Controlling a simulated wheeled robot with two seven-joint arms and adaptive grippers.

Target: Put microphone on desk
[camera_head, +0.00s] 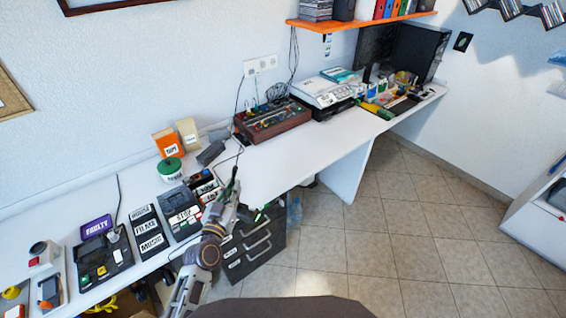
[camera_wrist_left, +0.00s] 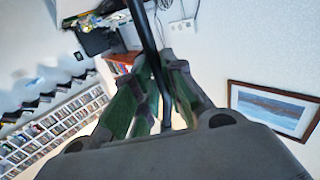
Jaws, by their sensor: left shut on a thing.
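My left gripper (camera_head: 240,203) is over the front edge of the white desk (camera_head: 318,160), beside the black boxes. In the left wrist view, its green-padded fingers (camera_wrist_left: 158,100) are closed around a thin black rod, which looks like the microphone (camera_wrist_left: 148,45). The rod runs up and out of the top of that view. In the head view the held microphone (camera_head: 233,182) is small and dark, and its upper end rises over the desk. I cannot tell whether it touches the desk. My right gripper is not in view.
Black labelled boxes (camera_head: 146,228) and a device with a screen (camera_head: 100,252) crowd the desk's left part. A green-lidded pot (camera_head: 170,168) and a brown mixer box (camera_head: 272,120) stand farther back. Bare desk lies right of my gripper. A dark drawer unit (camera_head: 255,246) is below.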

